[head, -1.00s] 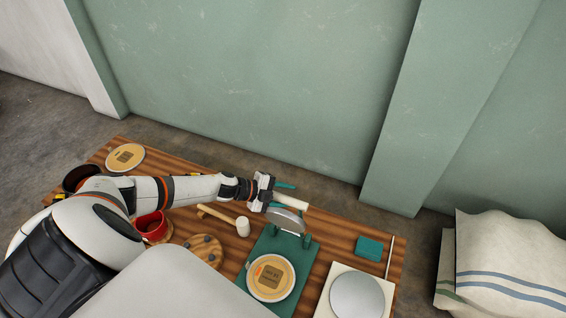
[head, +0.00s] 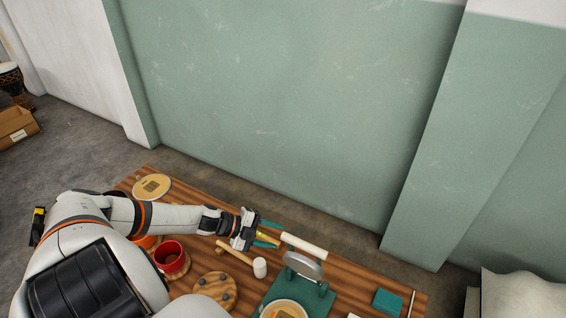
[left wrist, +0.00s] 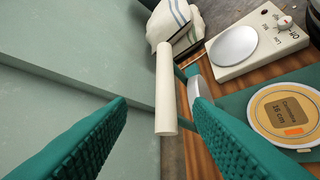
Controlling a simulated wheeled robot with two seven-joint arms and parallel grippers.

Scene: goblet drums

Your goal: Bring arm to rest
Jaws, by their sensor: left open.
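My left gripper (head: 275,235) is open and empty over the wooden table. Its teal fingers also show in the left wrist view, spread apart. A cream cylindrical handle (head: 304,246) lies just beyond the fingertips, and in the left wrist view the handle (left wrist: 166,88) shows between and beyond them. A tilted round metal plate (head: 303,265) stands beside the handle on a green base (head: 316,303). A cream disc with a brown label (left wrist: 290,112) lies on that base. My right gripper is not in view.
The wooden table (head: 355,282) also holds a mallet (head: 259,267), a red cup (head: 171,258), a round wooden board (head: 207,288) and a teal block (head: 387,302). A scale (left wrist: 262,42) shows in the left wrist view. A green wall (head: 270,100) rises behind.

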